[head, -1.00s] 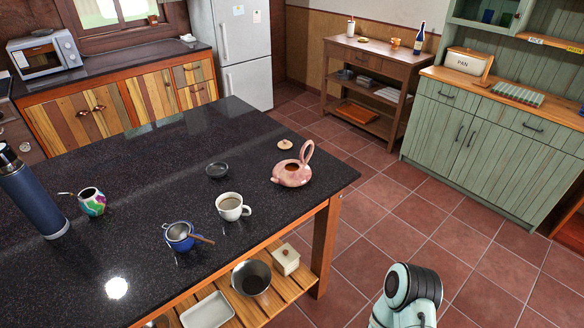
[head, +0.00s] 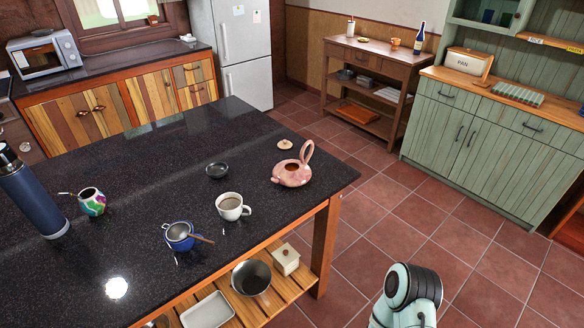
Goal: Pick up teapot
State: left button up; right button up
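The pink teapot (head: 291,174) stands upright near the right corner of the dark speckled island counter (head: 130,215). Its lid is off, its tall looped handle rises at the upper right, and its opening shows at the top. A small round tan lid (head: 284,144) lies on the counter just behind it. Part of my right arm shows at the bottom right, over the floor and apart from the counter. Neither gripper is in view.
A white cup (head: 231,207), a blue bowl with a strainer (head: 180,237), a small dark dish (head: 217,170), a colorful cup (head: 92,202) and a blue flask (head: 32,196) stand left of the teapot. The tiled floor (head: 420,205) right of the island is clear.

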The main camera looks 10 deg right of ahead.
aim_at(290, 173)
jog(key=i+l, duration=0.1)
jog(key=l, duration=0.3)
jog(key=i+l+u, duration=0.1)
jog(key=l, duration=0.35)
jog(key=i+l, duration=0.1)
jog(key=l, duration=0.3)
jog(key=i+l+u, duration=0.1)
jog(key=l, duration=0.35)
